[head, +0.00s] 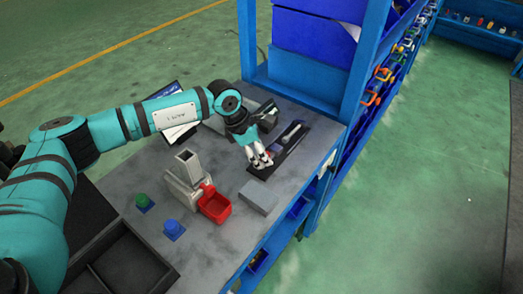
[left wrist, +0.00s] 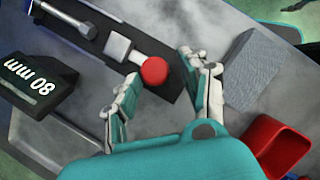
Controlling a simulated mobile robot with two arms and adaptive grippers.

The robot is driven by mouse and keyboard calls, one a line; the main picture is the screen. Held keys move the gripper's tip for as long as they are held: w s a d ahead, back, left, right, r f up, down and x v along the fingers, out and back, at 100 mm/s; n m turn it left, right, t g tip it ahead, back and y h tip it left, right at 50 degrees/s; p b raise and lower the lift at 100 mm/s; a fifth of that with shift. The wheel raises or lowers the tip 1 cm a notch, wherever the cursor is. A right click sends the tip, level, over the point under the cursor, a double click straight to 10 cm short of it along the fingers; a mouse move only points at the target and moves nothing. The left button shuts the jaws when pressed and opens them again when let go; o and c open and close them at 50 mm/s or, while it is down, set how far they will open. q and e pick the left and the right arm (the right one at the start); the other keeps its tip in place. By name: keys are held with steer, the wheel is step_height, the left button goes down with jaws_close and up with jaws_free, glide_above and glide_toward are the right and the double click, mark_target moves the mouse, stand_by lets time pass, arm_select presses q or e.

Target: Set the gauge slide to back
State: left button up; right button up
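The gauge slide is a long dark base (left wrist: 172,88) on the grey table, also seen in the head view (head: 290,150). In the left wrist view a red round knob (left wrist: 154,70) and a pale square block (left wrist: 117,46) sit on it, with a silver rod-like piece (left wrist: 68,20) further along. My left gripper (head: 262,162) is over the near end of the base. Its fingers are spread on either side of the red knob, with gaps visible; contact is not seen. A black block marked "80 mm" (left wrist: 38,82) stands beside the base. My right gripper is not in view.
A grey block (head: 259,197) and a red bin (head: 215,206) lie near the slide, by a grey stand (head: 186,178). A green knob (head: 143,202) and a blue knob (head: 173,229) are further left. Blue shelving (head: 310,70) rises behind the table.

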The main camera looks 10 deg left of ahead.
arm_select(q)
steer(key=shift+o, duration=0.4)
steer(key=shift+w+a+r, duration=0.1)
steer(key=shift+r, duration=0.3)
steer(key=v, duration=1.1)
steer(key=shift+s+a, duration=0.2)
